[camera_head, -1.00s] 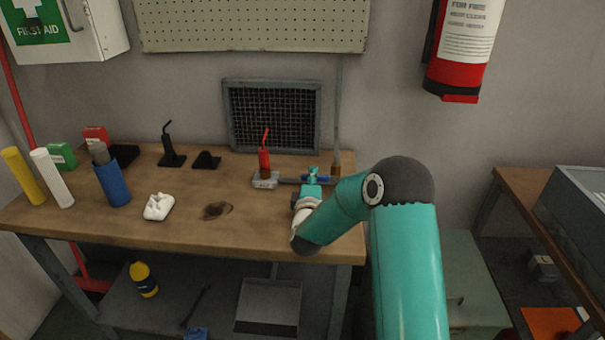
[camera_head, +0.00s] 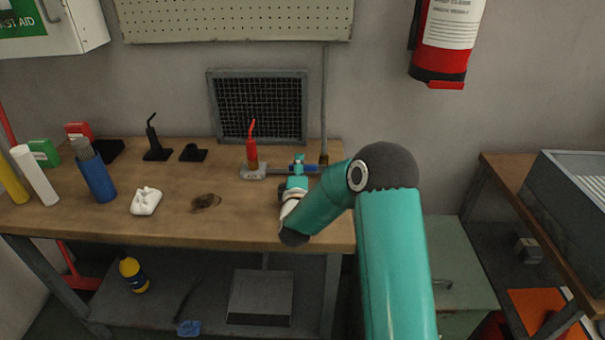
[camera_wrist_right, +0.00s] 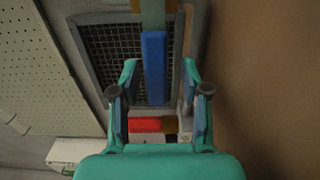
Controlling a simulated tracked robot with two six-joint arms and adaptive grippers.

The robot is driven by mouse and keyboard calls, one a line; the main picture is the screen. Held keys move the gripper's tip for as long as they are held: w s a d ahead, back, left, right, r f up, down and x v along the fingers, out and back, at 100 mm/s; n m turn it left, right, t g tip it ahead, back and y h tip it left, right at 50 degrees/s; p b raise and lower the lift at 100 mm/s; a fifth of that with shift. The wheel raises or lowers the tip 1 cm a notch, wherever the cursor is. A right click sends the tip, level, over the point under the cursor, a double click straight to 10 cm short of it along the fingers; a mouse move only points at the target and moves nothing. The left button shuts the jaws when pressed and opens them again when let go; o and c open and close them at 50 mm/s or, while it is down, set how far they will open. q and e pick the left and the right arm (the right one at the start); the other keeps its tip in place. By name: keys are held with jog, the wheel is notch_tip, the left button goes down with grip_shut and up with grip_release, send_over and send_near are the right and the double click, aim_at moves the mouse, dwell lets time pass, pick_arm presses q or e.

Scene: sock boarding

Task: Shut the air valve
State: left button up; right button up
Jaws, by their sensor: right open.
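The air valve's blue lever (camera_head: 311,168) lies level near the back right of the workbench, beside a thin vertical pipe. In the right wrist view the blue lever (camera_wrist_right: 154,62) runs between my right gripper's spread fingers. My right gripper (camera_wrist_right: 160,72) is open, with a gap visible on both sides of the lever. In the head view my right gripper (camera_head: 298,167) is small and partly hides the valve. Whether any finger touches the lever is not clear. My left gripper is out of view.
A red hooked tool (camera_head: 252,145) stands upright in a grey block (camera_head: 253,172), left of my gripper. A wall grille (camera_head: 260,105) is behind. A blue cylinder (camera_head: 96,178), a white piece (camera_head: 145,201) and black stands are to the left. The bench front (camera_head: 240,225) is clear.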

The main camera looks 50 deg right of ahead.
jog(key=v, duration=1.1)
jog(key=shift+s+a, duration=0.3)
